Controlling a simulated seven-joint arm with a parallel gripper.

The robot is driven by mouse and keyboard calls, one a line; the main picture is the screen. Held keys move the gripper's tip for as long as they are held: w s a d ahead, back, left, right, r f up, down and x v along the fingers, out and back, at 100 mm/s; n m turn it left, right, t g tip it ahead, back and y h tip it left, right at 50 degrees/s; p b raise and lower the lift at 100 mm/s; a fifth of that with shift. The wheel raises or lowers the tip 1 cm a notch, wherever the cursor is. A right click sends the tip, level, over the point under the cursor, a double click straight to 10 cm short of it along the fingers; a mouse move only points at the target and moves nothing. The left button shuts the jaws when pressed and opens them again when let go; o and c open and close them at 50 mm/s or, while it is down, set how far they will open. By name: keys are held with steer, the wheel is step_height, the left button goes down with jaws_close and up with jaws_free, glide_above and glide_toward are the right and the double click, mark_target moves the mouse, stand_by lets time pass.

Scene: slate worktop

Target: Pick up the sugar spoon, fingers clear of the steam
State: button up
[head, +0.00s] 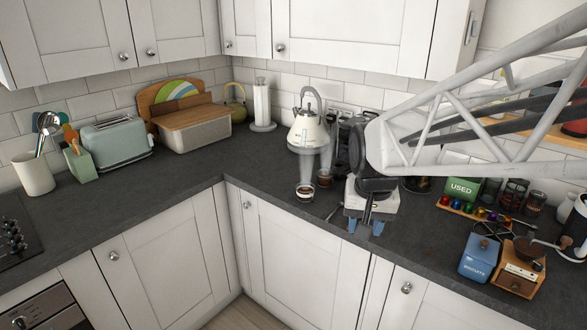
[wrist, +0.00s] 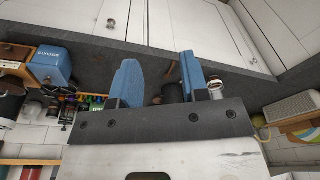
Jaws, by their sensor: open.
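A small metal spoon (head: 334,211) lies on the dark worktop in the head view, just right of a glass of dark drink (head: 305,193). Pale steam (head: 307,168) rises above that glass. A second dark glass (head: 324,179) stands close behind. My gripper (head: 365,228) is open and empty, its blue fingers pointing down to the right of the spoon. In the wrist view my gripper (wrist: 157,60) shows both fingers spread apart. A thin brownish shape shows between them; I cannot tell whether it is the spoon. A glass (wrist: 215,88) shows beside the right finger.
A cream kettle (head: 308,128) stands behind the glasses. The worktop left of the glasses is clear.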

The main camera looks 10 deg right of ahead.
steer(key=w+d+f+m, duration=0.1)
steer(key=w+f, duration=0.3)
steer(key=w, duration=0.4)
steer(key=w+d+f+m+g, duration=0.1)
steer(key=w+d+f+m, duration=0.1)
steer(key=w, duration=0.6)
steer(key=w+d+f+m, duration=0.1)
steer(key=w+d+f, duration=0.1)
steer(key=w+f, duration=0.4)
steer(key=shift+w+d+f+m+g, duration=0.15)
steer(key=shift+w+d+f+m, duration=0.05)
steer(key=shift+w, duration=0.5)
steer(key=shift+w+d+f+m+g, duration=0.15)
steer(key=shift+w+d+m, duration=0.05)
steer(key=shift+w, duration=0.45)
steer(key=shift+f, duration=0.1)
steer(key=shift+f, duration=1.2)
steer(key=shift+f, duration=0.1)
steer(key=shift+w+f, duration=0.1)
steer(key=shift+f, duration=2.4)
